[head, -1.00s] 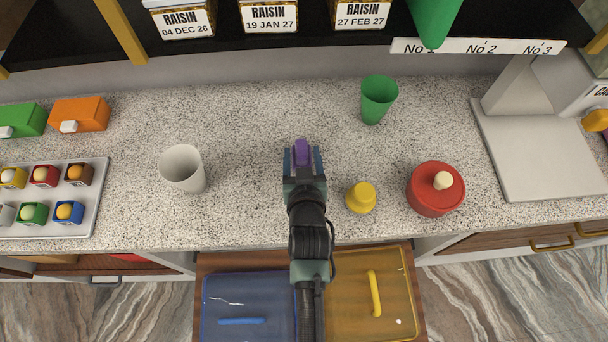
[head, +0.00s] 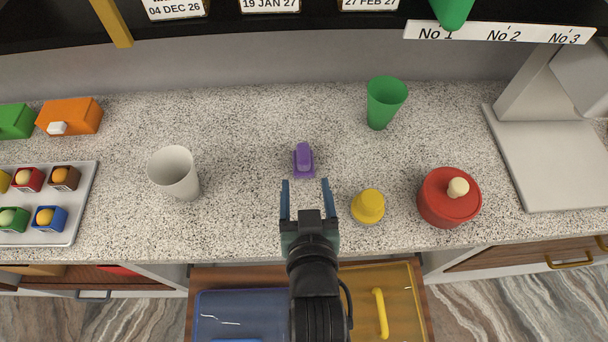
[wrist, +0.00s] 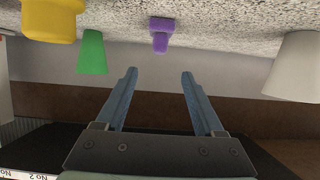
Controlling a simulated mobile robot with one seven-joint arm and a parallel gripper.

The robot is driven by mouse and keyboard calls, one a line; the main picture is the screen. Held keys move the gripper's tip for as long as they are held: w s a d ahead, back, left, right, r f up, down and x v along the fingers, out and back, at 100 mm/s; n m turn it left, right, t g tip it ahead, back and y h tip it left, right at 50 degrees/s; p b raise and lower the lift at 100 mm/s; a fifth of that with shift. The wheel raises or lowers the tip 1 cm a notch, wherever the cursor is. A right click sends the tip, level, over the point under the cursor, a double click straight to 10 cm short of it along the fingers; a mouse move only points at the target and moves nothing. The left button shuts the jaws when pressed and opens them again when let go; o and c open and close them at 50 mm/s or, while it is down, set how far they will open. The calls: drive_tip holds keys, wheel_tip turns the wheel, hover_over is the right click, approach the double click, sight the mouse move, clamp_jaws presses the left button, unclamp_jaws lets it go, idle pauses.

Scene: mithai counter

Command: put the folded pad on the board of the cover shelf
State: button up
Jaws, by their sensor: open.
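A small purple object (head: 304,161) with a raised ridge on a flat base stands on the speckled counter (head: 255,205). I cannot tell whether it is the folded pad; nothing else in view is plainly a folded pad. My gripper (head: 305,184) is open and empty, on the near side of the purple object and apart from it. In the wrist view the purple object (wrist: 160,33) shows beyond the open fingers (wrist: 159,76), roughly in line with the gap. I cannot make out a board of a cover shelf.
A white cup (head: 174,173) stands left; a green cup (head: 384,103), yellow knob-like piece (head: 368,206) and red lidded pot (head: 447,198) stand right. A tray of sweets (head: 85,205) is far left. A dark shelf (head: 330,28) overhangs the back. An open drawer (head: 195,310) is below.

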sight(303, 155)
drive_tip(key=b+x, duration=0.2)
drive_tip(key=x, duration=0.4)
drive_tip(key=shift+w, duration=0.3)
drive_tip(key=shift+f+x, duration=0.1)
drive_tip(key=shift+x, duration=1.3)
drive_tip(key=shift+f+x, duration=0.15)
drive_tip(key=shift+x, duration=1.2)
drive_tip(key=shift+s, duration=0.15)
clamp_jaws()
